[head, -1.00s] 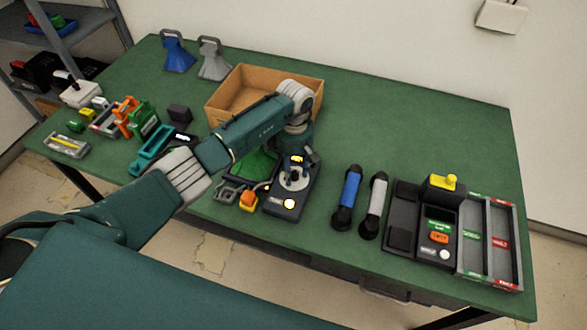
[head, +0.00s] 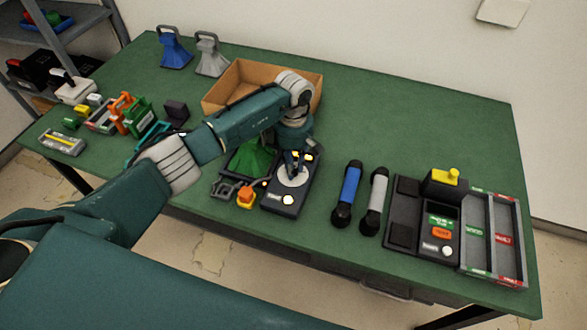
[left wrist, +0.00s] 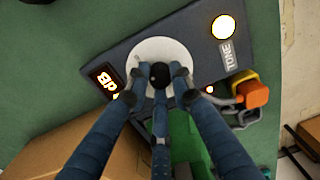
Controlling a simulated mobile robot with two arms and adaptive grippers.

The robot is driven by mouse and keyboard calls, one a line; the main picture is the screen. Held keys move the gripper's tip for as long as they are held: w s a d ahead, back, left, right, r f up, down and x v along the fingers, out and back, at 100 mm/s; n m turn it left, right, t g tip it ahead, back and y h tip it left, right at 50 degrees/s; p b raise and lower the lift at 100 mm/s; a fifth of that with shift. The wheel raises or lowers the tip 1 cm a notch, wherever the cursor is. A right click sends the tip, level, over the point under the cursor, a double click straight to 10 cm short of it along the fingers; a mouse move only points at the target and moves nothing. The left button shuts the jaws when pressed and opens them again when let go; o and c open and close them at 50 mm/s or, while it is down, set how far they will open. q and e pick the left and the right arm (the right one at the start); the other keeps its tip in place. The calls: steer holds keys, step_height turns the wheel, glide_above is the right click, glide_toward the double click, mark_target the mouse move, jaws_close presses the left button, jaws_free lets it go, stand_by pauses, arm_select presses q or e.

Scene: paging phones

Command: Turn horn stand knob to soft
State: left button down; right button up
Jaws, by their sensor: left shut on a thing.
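The horn stand (head: 280,207) is a dark box near the table's front edge, with a pale round dial (head: 293,177) and a lit white lamp (head: 288,199). In the left wrist view the black knob (left wrist: 160,76) sits at the middle of the dial. My left gripper (head: 294,163) points down over the dial. Its fingers, also in the left wrist view (left wrist: 161,84), are shut around the knob. A glowing "dB" display (left wrist: 104,82) and a "TUNE" label (left wrist: 228,54) show beside the dial. I cannot read any knob setting. My right gripper is not in view.
A green horn (head: 253,155) stands left of the stand, with an orange-and-yellow piece (head: 246,195) in front. A cardboard box (head: 226,82) is behind. Blue (head: 348,190) and grey (head: 373,203) handsets lie to the right, near a dark station (head: 403,212).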

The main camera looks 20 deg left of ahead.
arm_select(q)
steer(key=n+b, duration=0.2)
steer(key=shift+a+f+n, duration=0.15)
steer(key=shift+a+n, duration=0.2)
steer(key=shift+n, duration=0.05)
steer(key=n+b, duration=0.2)
steer(key=n, duration=0.3)
steer(key=n+b, duration=0.1)
steer(key=n, duration=0.4)
steer(key=shift+s+n, duration=0.15)
steer(key=shift+n, duration=0.25)
steer(key=shift+s+d+n+b, duration=0.15)
steer(key=shift+n+b, duration=0.25)
steer(key=shift+n, duration=1.9)
steer(key=shift+d, duration=0.1)
steer(key=c, duration=1.5)
jaws_free()
steer(key=shift+s, duration=0.1)
